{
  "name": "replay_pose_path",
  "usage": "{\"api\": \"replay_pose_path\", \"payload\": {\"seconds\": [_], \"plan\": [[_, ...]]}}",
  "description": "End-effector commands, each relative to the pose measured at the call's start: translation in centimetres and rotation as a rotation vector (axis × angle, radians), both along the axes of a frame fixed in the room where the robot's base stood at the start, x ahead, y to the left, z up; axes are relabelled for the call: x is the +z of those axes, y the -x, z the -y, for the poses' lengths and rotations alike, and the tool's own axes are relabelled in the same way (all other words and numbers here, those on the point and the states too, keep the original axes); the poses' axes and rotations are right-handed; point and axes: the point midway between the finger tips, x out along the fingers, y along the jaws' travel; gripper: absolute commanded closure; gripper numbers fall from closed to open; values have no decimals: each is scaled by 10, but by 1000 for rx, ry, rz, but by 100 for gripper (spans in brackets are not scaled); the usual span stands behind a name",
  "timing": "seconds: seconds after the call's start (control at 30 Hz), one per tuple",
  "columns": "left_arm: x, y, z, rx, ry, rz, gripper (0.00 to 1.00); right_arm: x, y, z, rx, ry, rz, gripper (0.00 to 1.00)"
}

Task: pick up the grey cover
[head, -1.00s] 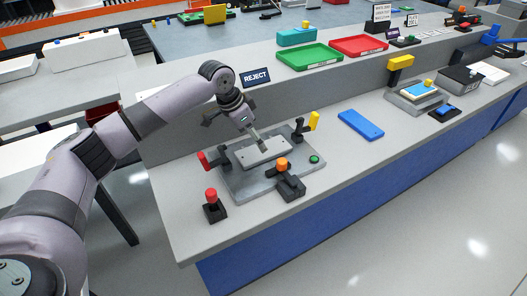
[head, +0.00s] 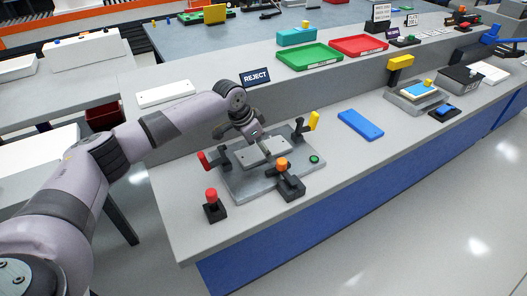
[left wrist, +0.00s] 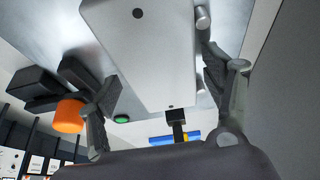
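The grey cover (head: 252,156) is a light grey flat plate with small dark holes, lying in the metal fixture (head: 238,186) on the bench. In the left wrist view the cover (left wrist: 145,45) runs through the middle of the picture. My left gripper (head: 264,151) is low over the cover in the head view and hides part of it. In the left wrist view the gripper (left wrist: 160,72) is open, with one finger on each side of the cover. I cannot tell whether either finger touches it. My right gripper is not in view.
The fixture carries an orange-knobbed clamp (head: 288,180), red (head: 203,160) and yellow (head: 314,121) handles and a green button (head: 314,159). A red-topped black post (head: 212,205) stands in front. A blue plate (head: 360,124) lies to the right, with clear bench around it.

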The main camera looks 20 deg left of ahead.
Motion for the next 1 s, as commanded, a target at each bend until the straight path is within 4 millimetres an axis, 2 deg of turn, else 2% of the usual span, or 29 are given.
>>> {"api": "replay_pose_path", "payload": {"seconds": [0.07,0.67,1.0], "plan": [[0,0,0,0,0,0,34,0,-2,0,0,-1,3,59],[0,0,0,0,0,0,74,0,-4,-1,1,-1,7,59],[8,-1,0,0,1,3,76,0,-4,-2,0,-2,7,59]]}}
